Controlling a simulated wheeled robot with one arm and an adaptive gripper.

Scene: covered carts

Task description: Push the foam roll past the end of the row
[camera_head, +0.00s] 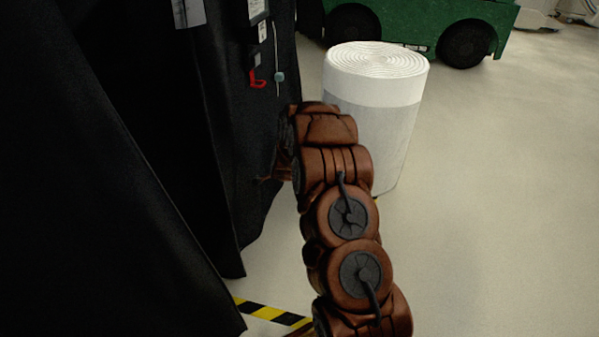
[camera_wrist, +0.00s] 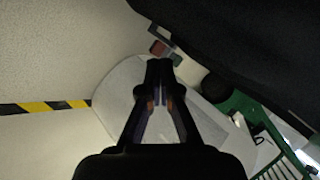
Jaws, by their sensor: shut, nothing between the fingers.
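The foam roll (camera_head: 385,125) is a white upright cylinder with a spiral top. It stands on the floor just right of the black covered cart (camera_head: 190,130), partly behind my arm. In the wrist view the foam roll (camera_wrist: 118,90) shows pale behind the fingers. My gripper (camera_wrist: 160,68) is shut and empty, its fingertips in front of the roll in that view. I cannot tell whether they touch it. In the head view my arm reaches toward the gap between cart and roll, and the gripper is mostly hidden.
A green wheeled cart (camera_head: 420,22) stands behind the roll. A red hook (camera_head: 258,79) and tags hang on the black cover. Yellow-black tape (camera_head: 268,312) lies on the floor at the cart's foot. The floor (camera_head: 500,190) to the right is clear.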

